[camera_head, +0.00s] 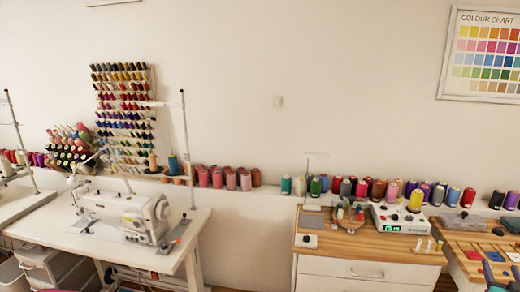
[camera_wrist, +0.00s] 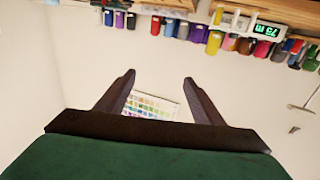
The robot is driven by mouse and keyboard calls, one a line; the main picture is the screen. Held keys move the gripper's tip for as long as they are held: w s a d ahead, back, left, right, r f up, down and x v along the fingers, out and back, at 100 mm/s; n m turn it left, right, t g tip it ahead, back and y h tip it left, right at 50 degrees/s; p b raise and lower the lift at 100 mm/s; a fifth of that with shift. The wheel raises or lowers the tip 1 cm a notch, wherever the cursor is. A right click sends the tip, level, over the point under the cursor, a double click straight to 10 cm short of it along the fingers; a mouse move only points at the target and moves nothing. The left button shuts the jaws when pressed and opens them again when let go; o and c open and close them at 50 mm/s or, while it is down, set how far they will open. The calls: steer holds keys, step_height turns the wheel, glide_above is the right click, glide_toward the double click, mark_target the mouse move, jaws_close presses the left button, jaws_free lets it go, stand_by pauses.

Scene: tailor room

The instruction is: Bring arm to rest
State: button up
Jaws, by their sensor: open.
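My gripper (camera_wrist: 158,80) shows in the wrist view with its two dark fingers spread wide apart and nothing between them. The wrist view is upside down, and the fingers point toward the pale wall. The colour chart (camera_wrist: 150,104) shows on the wall behind the fingers.
A wooden-topped cabinet (camera_head: 365,268) holds a device with a green display (camera_head: 399,220) and a yellow spool. Thread spools line the ledge behind it. A sewing machine (camera_head: 128,214) stands on a white table at the left. The colour chart (camera_head: 485,55) hangs upper right.

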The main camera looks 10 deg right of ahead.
steer(key=w+a+f+n+t+y, duration=0.1)
steer(key=w+a+f+n+y, duration=0.15)
steer(key=w+a+f, duration=0.65)
steer(key=w+a+f+n+t+y, duration=0.15)
steer(key=w+a+y, duration=0.25)
steer(key=w+a, duration=0.95)
steer(key=w+a+f+g, duration=0.1)
steer(key=a+f, duration=0.5)
steer(key=a, duration=0.3)
steer(key=w+a+f+m+g+y+b, duration=0.1)
steer(key=a+f+g, duration=0.1)
steer(key=a+f, duration=0.45)
steer(key=w+a+f+g, duration=0.1)
steer(key=a+f, duration=0.3)
steer(key=a, duration=0.6)
steer(key=s+a+f+g, duration=0.8)
steer(key=s+a+f, duration=0.9)
steer(key=f, duration=0.1)
steer(key=s+a+n+g+y, duration=0.1)
steer(key=s+a+g, duration=0.1)
steer(key=s, duration=0.7)
steer(key=s+a+n+g+y, duration=0.1)
steer(key=s+a+n+g, duration=0.1)
steer(key=s+g, duration=0.3)
steer(key=s+a+n+g+y, duration=0.1)
steer(key=s+a+g, duration=0.2)
steer(key=s, duration=1)
steer(key=shift+s+a+f+g+b, duration=0.2)
steer(key=shift+s+f+g+b, duration=0.2)
steer(key=shift+g+b, duration=0.05)
